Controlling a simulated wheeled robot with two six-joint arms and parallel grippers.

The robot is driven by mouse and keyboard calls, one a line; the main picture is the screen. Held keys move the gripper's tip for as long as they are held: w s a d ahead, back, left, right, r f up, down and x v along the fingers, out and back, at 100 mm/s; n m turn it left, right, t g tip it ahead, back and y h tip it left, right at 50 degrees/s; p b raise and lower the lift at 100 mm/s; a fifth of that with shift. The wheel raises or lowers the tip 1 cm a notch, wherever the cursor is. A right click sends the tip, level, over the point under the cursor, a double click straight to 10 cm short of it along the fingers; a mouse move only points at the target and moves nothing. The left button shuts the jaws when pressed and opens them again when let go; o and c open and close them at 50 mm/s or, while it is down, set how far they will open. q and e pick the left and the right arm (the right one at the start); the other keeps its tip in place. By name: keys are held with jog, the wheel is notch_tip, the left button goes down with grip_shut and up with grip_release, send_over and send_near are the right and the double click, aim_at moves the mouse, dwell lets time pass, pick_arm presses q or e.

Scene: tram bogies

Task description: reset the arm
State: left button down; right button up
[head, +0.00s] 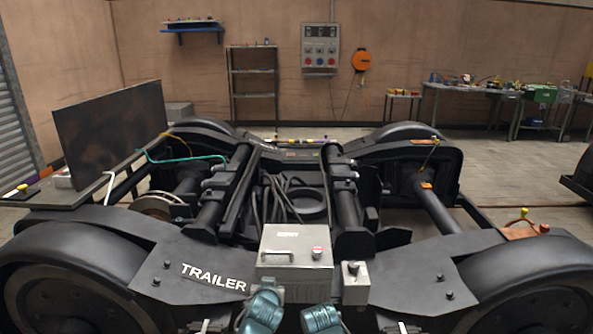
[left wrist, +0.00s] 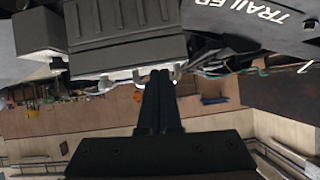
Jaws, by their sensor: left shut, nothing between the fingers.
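My left gripper (left wrist: 160,75) shows in the left wrist view. Its two dark fingers are together with nothing between them. The wrist picture is upside down, and the fingertips appear just below a dark ribbed box (left wrist: 120,28); I cannot tell whether they touch it. In the head view neither gripper can be made out. My right gripper is in neither view.
A trailer bogie frame (head: 150,262) with large wheels fills the head view. A grey control box (head: 296,252) and a smaller box (head: 355,283) sit on its near beam. A dark panel (head: 112,133) stands at left. Workbenches (head: 470,90) line the back wall.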

pick_arm(q)
jog(key=s+d+f+m+g, duration=0.1)
jog(key=s+f+m+g, duration=0.1)
jog(key=s+f+g, duration=0.6)
jog(key=s+d+f+m+g, duration=0.1)
jog(key=s+f+g, duration=0.25)
jog(key=s, duration=0.85)
notch_tip(320, 180, up, 29)
jog(key=s+p, duration=0.1)
jog(key=p, duration=2.7)
jog(key=shift+d+g+y+p, duration=0.3)
jog(key=shift+g, duration=0.15)
jog(key=shift+f, duration=0.1)
